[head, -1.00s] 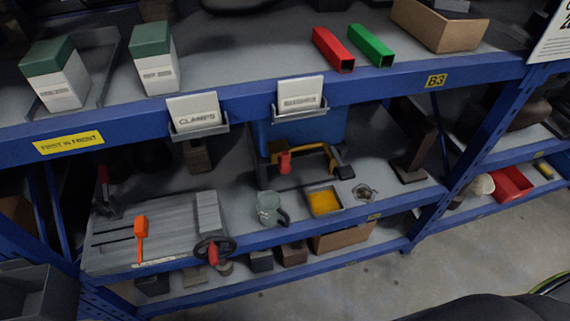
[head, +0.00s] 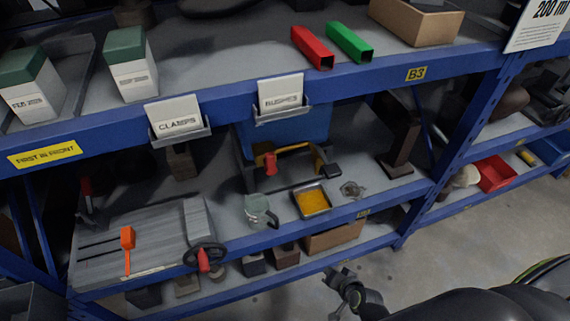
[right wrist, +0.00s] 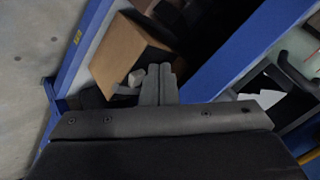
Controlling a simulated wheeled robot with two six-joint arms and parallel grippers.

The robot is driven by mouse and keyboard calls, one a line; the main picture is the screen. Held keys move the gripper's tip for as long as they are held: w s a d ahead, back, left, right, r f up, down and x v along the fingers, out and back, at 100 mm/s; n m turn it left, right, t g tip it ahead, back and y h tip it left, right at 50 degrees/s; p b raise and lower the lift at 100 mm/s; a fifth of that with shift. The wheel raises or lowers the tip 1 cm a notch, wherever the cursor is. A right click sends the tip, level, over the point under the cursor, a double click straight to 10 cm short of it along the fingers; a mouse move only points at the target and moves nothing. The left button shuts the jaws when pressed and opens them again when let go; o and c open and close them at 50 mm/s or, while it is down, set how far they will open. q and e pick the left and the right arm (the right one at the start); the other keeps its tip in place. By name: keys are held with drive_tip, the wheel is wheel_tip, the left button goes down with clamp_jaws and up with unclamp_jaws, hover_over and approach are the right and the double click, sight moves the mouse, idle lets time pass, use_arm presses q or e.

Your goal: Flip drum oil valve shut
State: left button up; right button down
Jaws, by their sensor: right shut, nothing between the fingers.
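A blue drum (head: 305,122) lies at the back of the middle shelf, partly hidden by the upper beam and the label holders. A small red lever (head: 270,164), which looks like its valve handle, hangs at the front near a yellow frame part (head: 292,150). Its exact position is too small to tell. My right gripper (head: 336,276) is low in front of the rack, right of and well below the lever, touching nothing. In the right wrist view its fingers (right wrist: 158,84) are shut and empty, over the lower shelf area. My left gripper is not in view.
A tray of yellow oil (head: 312,202) and a green-grey jug (head: 259,210) stand below the drum. A handwheel (head: 205,257) juts out front left. The floor at right is clear.

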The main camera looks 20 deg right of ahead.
drive_tip(key=w+a+r+m+t+y, duration=0.1)
drive_tip(key=w+r+m+t, duration=0.1)
drive_tip(key=w+r, duration=0.3)
drive_tip(key=w+a+r+m+t+y, duration=0.1)
drive_tip(key=w+a+r+t, duration=0.15)
drive_tip(key=r, duration=0.55)
drive_tip(key=m+t+y, duration=0.2)
drive_tip(key=m+t, duration=0.1)
drive_tip(key=t, duration=0.1)
approach(269, 161)
drive_tip(key=s+d, duration=0.1)
drive_tip(key=d, duration=0.3)
drive_tip(key=shift+s+f+b, duration=0.15)
drive_tip(key=shift+f+b, duration=0.15)
drive_tip(key=shift+f, duration=0.05)
drive_tip(key=p+x, duration=0.1)
drive_tip(key=x, duration=0.9)
drive_tip(key=shift+f+p, duration=0.15)
drive_tip(key=shift+p, duration=0.15)
